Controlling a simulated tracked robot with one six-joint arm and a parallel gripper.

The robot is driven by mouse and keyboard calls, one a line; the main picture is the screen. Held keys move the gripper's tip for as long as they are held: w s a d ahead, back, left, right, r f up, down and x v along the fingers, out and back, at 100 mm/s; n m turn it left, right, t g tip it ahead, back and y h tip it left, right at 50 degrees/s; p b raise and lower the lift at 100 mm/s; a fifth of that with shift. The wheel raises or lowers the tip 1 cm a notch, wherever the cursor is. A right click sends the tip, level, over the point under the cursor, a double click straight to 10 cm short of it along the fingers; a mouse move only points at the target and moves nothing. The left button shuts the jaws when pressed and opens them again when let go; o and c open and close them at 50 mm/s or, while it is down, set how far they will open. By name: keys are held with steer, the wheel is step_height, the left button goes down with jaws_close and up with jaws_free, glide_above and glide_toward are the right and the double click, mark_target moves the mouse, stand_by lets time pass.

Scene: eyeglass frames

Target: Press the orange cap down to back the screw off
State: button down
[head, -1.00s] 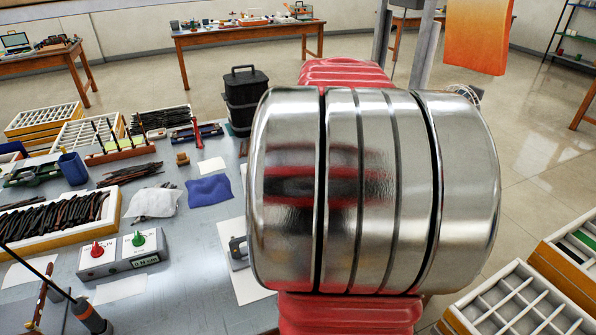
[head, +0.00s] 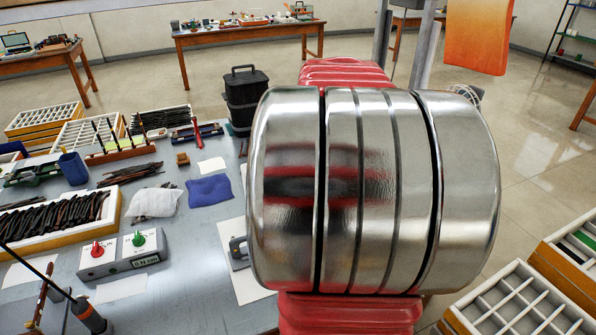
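My gripper is not in view. My own large metal arm joint, with red links above and below it, fills the middle of the head view and hides much of the bench's right part. I cannot make out an orange cap or a screw for certain. A dark tool with an orange band (head: 84,309) stands at the lower left edge, partly cut off. A grey box with a red knob (head: 97,249) and a green knob (head: 139,239) sits on the grey bench (head: 185,290).
A white tray of dark eyeglass parts (head: 70,238), a blue cup (head: 73,168), a blue cloth (head: 209,190) and a white cloth (head: 154,203) crowd the bench. A black bin (head: 245,97) stands behind. Compartment trays (head: 510,305) are at lower right.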

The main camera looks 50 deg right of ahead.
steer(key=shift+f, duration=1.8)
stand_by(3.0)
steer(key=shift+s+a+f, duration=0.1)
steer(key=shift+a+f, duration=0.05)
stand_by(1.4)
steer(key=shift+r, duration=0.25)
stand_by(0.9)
